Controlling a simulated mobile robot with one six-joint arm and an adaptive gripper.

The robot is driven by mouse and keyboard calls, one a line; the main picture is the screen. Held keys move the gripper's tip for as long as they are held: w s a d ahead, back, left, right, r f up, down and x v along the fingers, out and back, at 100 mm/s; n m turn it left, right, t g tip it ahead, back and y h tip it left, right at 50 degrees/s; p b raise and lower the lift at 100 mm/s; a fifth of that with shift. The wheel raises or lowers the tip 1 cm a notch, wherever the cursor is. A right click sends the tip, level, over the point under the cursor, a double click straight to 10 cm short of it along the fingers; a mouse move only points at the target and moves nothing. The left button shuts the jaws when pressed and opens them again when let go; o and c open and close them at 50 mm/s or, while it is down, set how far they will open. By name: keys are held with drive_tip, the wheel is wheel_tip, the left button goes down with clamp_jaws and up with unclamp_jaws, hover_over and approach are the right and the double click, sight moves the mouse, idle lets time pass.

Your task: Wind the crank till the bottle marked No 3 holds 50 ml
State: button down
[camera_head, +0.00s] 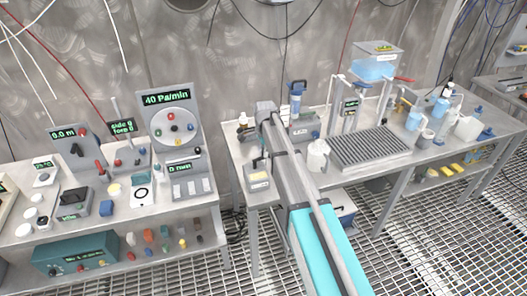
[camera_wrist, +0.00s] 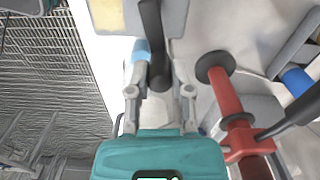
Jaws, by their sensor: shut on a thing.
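My gripper (camera_wrist: 160,88) is in the wrist view, its two fingers closed around the lower end of a dark upright handle (camera_wrist: 152,40), which looks like the crank. The handle rises in front of a grey box with a pale yellow plate. In the head view the grey box (camera_head: 258,183) stands at the left end of the right bench, below my wrist; the grip itself is too small to make out there. Several bottles with blue contents, one of them here (camera_head: 413,118), stand on the right bench. I cannot read a No 3 mark on any, nor any level.
A red handle with a dark collar (camera_wrist: 226,95) is close right of my gripper in the wrist view. A white jug (camera_head: 318,156) and a ribbed grey tray (camera_head: 370,148) are right of my arm. The left bench (camera_head: 110,215) holds dials and displays. Grating floor lies between.

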drive_tip(key=shift+a, duration=0.1)
drive_tip(key=c, duration=0.5)
unclamp_jaws()
drive_tip(key=shift+c, duration=0.2)
drive_tip(key=shift+r, duration=0.1)
